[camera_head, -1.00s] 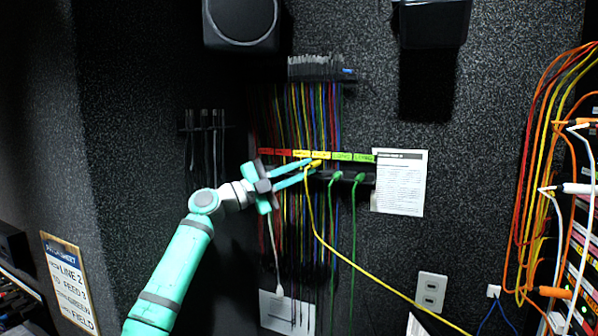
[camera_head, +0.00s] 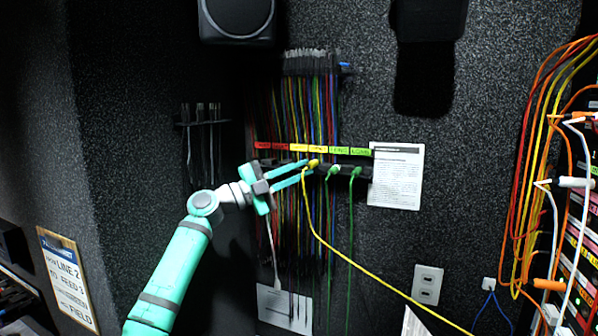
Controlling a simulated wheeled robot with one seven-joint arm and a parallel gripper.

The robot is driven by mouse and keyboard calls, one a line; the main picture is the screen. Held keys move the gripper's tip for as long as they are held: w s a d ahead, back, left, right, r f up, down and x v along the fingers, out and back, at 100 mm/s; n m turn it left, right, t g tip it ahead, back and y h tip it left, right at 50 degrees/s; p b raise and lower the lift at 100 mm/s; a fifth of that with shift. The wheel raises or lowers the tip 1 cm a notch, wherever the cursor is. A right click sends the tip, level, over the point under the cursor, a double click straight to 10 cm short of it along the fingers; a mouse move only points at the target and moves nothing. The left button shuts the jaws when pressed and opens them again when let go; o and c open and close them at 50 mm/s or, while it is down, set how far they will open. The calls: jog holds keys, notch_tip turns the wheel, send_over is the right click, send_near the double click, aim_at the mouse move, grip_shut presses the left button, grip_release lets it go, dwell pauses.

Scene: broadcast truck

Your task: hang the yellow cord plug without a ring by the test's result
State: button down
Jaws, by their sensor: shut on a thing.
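The yellow cord plug (camera_head: 313,163) is between the fingertips of my gripper (camera_head: 306,169), which is shut on it. It is at the dark hanger rail (camera_head: 365,171), just under the yellow labels (camera_head: 308,148). I cannot tell whether the plug rests in the rail. Its yellow cord (camera_head: 345,256) droops from the plug and runs down to the lower right. Two green cord plugs (camera_head: 334,171) hang to the right of it under green labels (camera_head: 350,151). Red labels (camera_head: 273,146) are at the left of the row.
A printed sheet (camera_head: 397,176) is on the wall right of the rail. Many thin cords (camera_head: 297,105) hang from an upper rack behind my gripper. A smaller rack (camera_head: 203,124) is to the left. Equipment with orange and red cables (camera_head: 530,200) stands at the right. A lettered board (camera_head: 68,280) is at lower left.

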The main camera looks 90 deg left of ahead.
jog(key=shift+a, duration=0.1)
jog(key=c, duration=0.6)
grip_release()
jog(key=shift+o, duration=0.2)
jog(key=shift+s+d, duration=0.3)
jog(key=shift+d, duration=0.45)
jog(key=shift+s+d, duration=0.3)
jog(key=shift+d, duration=0.4)
jog(key=d, duration=0.1)
jog(key=s+d, duration=0.1)
jog(key=d, duration=0.2)
jog(key=shift+s+d, duration=0.25)
jog(key=shift+s, duration=0.15)
